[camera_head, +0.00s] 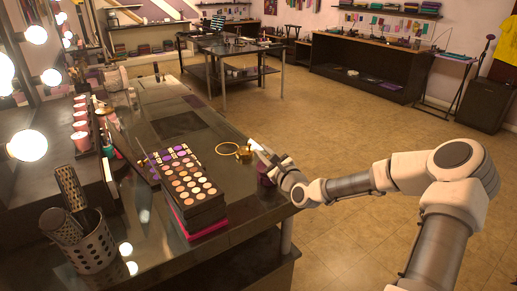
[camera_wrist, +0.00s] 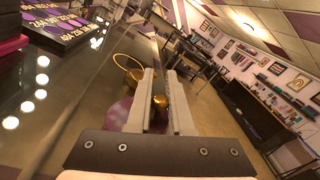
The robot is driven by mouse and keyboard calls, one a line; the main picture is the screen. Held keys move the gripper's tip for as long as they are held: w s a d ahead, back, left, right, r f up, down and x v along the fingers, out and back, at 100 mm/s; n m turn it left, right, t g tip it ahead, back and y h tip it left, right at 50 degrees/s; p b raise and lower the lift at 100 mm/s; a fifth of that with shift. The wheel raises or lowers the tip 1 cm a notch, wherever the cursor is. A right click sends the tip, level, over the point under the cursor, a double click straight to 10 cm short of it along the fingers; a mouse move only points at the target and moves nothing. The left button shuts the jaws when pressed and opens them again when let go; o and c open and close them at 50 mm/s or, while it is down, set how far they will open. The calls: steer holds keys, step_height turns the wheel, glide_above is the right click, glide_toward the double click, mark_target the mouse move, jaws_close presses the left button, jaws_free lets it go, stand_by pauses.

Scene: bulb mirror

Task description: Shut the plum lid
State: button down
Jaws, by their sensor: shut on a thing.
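A plum-coloured round piece, which I take to be the plum lid (camera_wrist: 118,112), shows in the wrist view beside and under my left finger. In the head view a plum container (camera_head: 266,176) stands near the table's right edge, partly hidden by my gripper (camera_head: 262,152). In the wrist view my gripper (camera_wrist: 160,76) is shut on a round gold knob (camera_wrist: 160,102) between its fingers. The knob appears to belong to the plum piece, but the join is hidden. I cannot tell how far the lid stands open.
A gold hoop (camera_head: 228,149) and a small gold piece (camera_head: 244,153) lie just left of my gripper. An open make-up palette (camera_head: 195,190) stands further left on the dark table (camera_head: 225,237). Floor to the right is clear.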

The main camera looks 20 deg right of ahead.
steer(key=m, duration=0.1)
steer(key=d+f+m+b, duration=0.1)
steer(key=m, duration=0.1)
steer(key=d+f+m, duration=0.1)
steer(key=m, duration=0.1)
steer(key=shift+w+d+f+b, duration=0.1)
steer(key=shift+w+d+b, duration=0.05)
steer(key=shift+w+b, duration=0.15)
steer(key=c, duration=0.8)
jaws_free()
steer(key=shift+s, duration=0.1)
steer(key=v, duration=1.7)
steer(key=shift+s, duration=0.15)
